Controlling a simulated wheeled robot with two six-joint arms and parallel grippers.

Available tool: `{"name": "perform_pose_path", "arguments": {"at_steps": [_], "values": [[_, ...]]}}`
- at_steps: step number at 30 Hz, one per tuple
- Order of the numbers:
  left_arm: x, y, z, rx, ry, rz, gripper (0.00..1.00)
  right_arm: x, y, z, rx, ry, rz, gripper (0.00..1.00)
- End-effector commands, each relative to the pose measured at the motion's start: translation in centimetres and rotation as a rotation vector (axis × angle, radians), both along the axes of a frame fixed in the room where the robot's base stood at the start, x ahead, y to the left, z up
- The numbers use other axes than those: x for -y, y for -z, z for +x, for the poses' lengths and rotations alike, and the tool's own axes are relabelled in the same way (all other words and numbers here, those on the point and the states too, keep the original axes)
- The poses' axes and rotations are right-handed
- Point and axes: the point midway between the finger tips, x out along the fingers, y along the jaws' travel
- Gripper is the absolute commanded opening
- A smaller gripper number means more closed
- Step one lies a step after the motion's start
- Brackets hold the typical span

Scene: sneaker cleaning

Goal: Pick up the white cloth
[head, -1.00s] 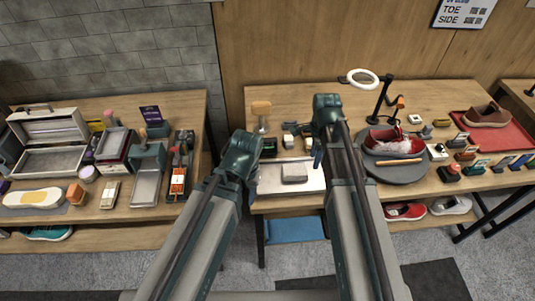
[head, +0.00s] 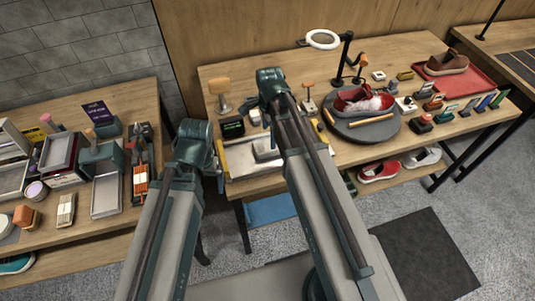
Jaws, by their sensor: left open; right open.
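A pale grey-white folded piece (head: 265,149), possibly the white cloth, lies on a light tray (head: 238,158) at the front left of the middle table. My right arm partly covers the tray. My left gripper (head: 220,168) is open and empty at the tray's left edge. My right gripper (head: 271,122) is open and points down behind the tray, mostly hidden by its own arm. A red sneaker (head: 352,97) with white foam or cloth-like stuff on it sits on a dark round mat (head: 390,128); I cannot tell what the white stuff is.
A ring lamp (head: 323,39) stands behind the sneaker. A wooden-handled brush (head: 219,90) stands at the table's back left. A red tray (head: 445,82) holds a brown shoe. Several small blocks line the right side. The left table (head: 75,215) is crowded. A floor gap separates the tables.

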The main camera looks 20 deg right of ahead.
Motion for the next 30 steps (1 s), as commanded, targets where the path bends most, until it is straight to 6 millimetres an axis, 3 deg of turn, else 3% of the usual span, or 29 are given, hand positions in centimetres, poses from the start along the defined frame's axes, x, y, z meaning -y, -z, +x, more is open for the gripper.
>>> {"name": "perform_pose_path", "arguments": {"at_steps": [1, 3, 13, 24, 30], "values": [[0.0, 1.3, 0.0, 0.0, 0.0, 0.0, 1.0, 0.0, 1.4, 0.0, 0.0, 0.0, 0.0, 1.0], [0.0, 1.8, 0.0, 0.0, 0.0, 0.0, 1.0, 0.0, 1.8, 0.0, 0.0, 0.0, 0.0, 1.0], [0.0, 2.3, 0.0, 0.0, 0.0, 0.0, 1.0, -0.1, 2.3, 0.0, 0.0, 0.0, 0.0, 1.0], [0.0, 6.5, 0.0, 0.0, 0.0, 0.0, 1.0, -0.5, 6.5, 0.1, 0.0, 0.0, 0.0, 1.0], [0.0, 7.2, 0.0, 0.0, 0.0, 0.0, 1.0, -0.5, 7.2, 0.1, 0.0, 0.0, 0.0, 1.0]]}}
